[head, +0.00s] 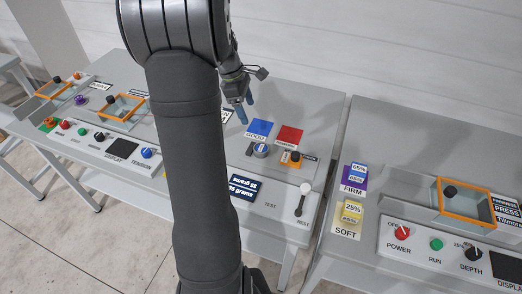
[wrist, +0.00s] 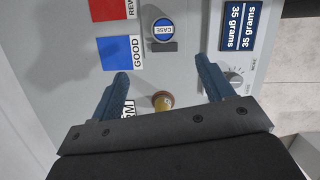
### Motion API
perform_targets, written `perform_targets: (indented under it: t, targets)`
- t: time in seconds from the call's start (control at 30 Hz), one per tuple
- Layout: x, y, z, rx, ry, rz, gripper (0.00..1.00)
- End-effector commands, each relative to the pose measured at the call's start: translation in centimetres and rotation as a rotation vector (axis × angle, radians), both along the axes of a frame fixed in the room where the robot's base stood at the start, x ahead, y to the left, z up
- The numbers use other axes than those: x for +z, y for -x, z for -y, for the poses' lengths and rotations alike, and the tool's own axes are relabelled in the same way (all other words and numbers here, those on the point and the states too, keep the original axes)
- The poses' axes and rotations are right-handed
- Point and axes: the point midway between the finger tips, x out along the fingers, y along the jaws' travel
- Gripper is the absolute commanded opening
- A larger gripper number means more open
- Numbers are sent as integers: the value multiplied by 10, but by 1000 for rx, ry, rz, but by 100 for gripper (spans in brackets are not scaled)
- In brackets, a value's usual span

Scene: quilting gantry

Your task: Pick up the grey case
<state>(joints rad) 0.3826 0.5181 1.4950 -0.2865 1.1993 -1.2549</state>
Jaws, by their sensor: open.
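The grey case (head: 261,151) is a small round piece with a blue top. It sits on the grey bench just in front of the blue pad. In the wrist view the case (wrist: 162,46) shows its blue "CASE" label, near the top of the picture. My gripper (head: 245,107) is above the bench, to the upper left of the case in the head view. In the wrist view my gripper (wrist: 162,70) has its two blue fingers wide apart with nothing held. The case lies beyond the fingertips, roughly in line with the gap between them.
The blue GOOD pad (head: 258,128) and a red pad (head: 289,137) lie beside the case. A brass-coloured round piece (wrist: 162,101) shows between my fingers, height unclear. A "35 grams" display (head: 242,188), an orange-based piece (head: 291,158) and a white-knobbed lever (head: 304,198) are nearby.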

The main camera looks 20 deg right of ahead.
Motion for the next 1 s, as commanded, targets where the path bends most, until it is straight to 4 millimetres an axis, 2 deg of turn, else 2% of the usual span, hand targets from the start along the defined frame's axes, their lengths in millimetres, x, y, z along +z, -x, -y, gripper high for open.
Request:
perform_targets:
  t: [0.4,0.53,0.77,1.0]
  targets:
    - [-85,14,19,-4,-2,-3,74]
    - [-102,17,23,-5,-2,-1,74]
    - [-117,21,25,-4,-1,0,74]
    - [-151,30,30,-5,-2,-2,74]
